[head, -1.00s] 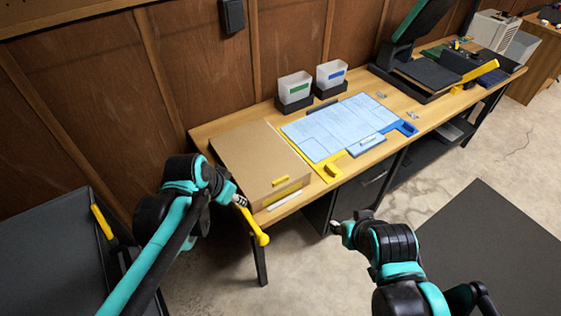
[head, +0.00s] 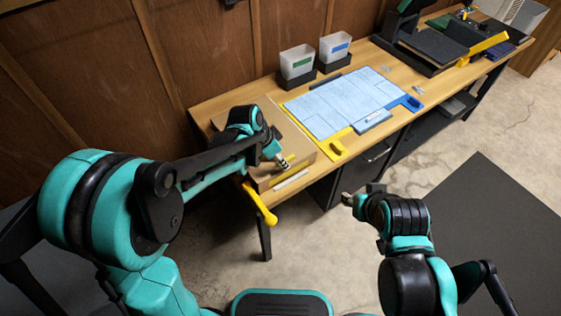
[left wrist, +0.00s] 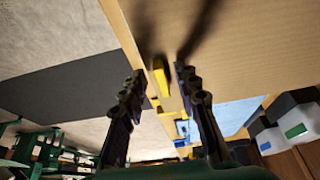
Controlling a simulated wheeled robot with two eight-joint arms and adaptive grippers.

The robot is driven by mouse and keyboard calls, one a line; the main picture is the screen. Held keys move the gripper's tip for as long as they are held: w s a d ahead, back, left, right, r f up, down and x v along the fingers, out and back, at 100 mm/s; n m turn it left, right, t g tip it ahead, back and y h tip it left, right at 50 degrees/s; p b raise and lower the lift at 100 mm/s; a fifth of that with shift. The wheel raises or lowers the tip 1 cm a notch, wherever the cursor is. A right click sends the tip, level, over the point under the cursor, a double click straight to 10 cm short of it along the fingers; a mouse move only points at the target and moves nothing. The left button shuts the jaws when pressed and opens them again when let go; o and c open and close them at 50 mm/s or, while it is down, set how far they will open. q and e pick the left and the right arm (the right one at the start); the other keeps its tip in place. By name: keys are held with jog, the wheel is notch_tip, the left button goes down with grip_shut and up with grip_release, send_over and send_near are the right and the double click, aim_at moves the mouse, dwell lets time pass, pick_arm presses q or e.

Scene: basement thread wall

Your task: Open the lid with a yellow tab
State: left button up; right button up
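A flat cardboard-brown lid (head: 291,128) covers a box at the left end of the workbench. It appears closed and also fills the upper right of the left wrist view (left wrist: 240,45). Its yellow tab (left wrist: 160,77) stands at the lid's front edge. In the head view my left gripper (head: 284,162) is over that edge and hides the tab. In the left wrist view its fingers (left wrist: 158,83) are apart, with the tab showing between their tips; contact cannot be told. My right gripper (head: 358,195) is in front of the bench, away from the lid; its fingers are too small to read.
A yellow lever (head: 261,204) hangs at the bench's front left. A blue mat (head: 340,105) with yellow and blue corners lies right of the box. White bins (head: 297,62) stand behind it. A dark press (head: 425,65) is farther right. Floor in front is open.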

pick_arm(q)
jog(key=shift+d+f, duration=0.1)
jog(key=shift+f, duration=0.1)
jog(key=shift+c, duration=0.4)
grip_shut()
jog(key=shift+r, duration=0.15)
